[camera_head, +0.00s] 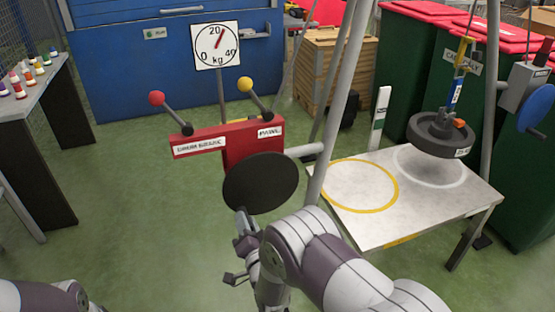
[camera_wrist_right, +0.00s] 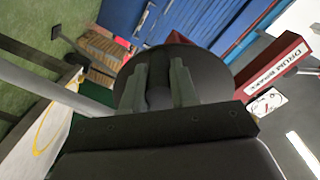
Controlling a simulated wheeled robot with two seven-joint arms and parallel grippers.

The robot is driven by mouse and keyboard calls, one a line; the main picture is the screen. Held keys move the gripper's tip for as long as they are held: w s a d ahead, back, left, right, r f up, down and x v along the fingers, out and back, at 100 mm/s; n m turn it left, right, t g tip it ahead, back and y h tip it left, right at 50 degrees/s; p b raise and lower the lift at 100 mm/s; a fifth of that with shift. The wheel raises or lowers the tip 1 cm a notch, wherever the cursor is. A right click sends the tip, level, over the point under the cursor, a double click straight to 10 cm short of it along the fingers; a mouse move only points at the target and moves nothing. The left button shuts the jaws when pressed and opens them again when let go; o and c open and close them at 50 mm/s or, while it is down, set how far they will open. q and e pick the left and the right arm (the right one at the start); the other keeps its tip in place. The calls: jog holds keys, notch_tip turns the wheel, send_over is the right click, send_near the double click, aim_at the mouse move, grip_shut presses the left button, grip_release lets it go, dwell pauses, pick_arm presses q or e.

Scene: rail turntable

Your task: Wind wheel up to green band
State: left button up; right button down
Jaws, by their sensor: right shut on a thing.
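A dark wheel (camera_head: 440,136) hangs from a yellow hook and a blue hoist piece, in the air above the table. A white post (camera_head: 383,100) with a green band (camera_head: 379,123) stands to its left; I cannot tell the wheel's exact height against the band. A red winch box (camera_head: 240,142) carries DRUM BRAKE and PAWL labels. A black crank disc (camera_head: 262,182) is in front of it. My right gripper (camera_head: 243,217) is shut on the disc's dark handle (camera_wrist_right: 159,88), seen between the fingers in the wrist view. My left gripper is out of view.
Levers with a red knob (camera_head: 157,98) and a yellow knob (camera_head: 245,84) rise from the box. The dial (camera_head: 215,45) reads a little above 20 kg. The table (camera_head: 360,228) has yellow and white rings. A blue disc (camera_head: 536,109) is at right.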

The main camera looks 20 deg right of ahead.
aim_at(233, 204)
jog(key=shift+w+a+r+m+p, duration=0.15)
jog(key=shift+a+r+m, duration=0.25)
jog(key=shift+r+m, duration=0.2)
jog(key=shift+s+a+r+m+p, duration=0.1)
jog(key=shift+a+r+m+p, duration=0.05)
jog(key=shift+a+r+m, duration=0.35)
jog(key=shift+w, duration=0.1)
jog(key=shift+a+r+m, duration=0.1)
jog(key=shift+r+m, duration=0.35)
jog(key=shift+m, duration=0.05)
jog(key=c, duration=0.7)
grip_release()
jog(key=shift+a, duration=0.1)
jog(key=shift+f, duration=0.2)
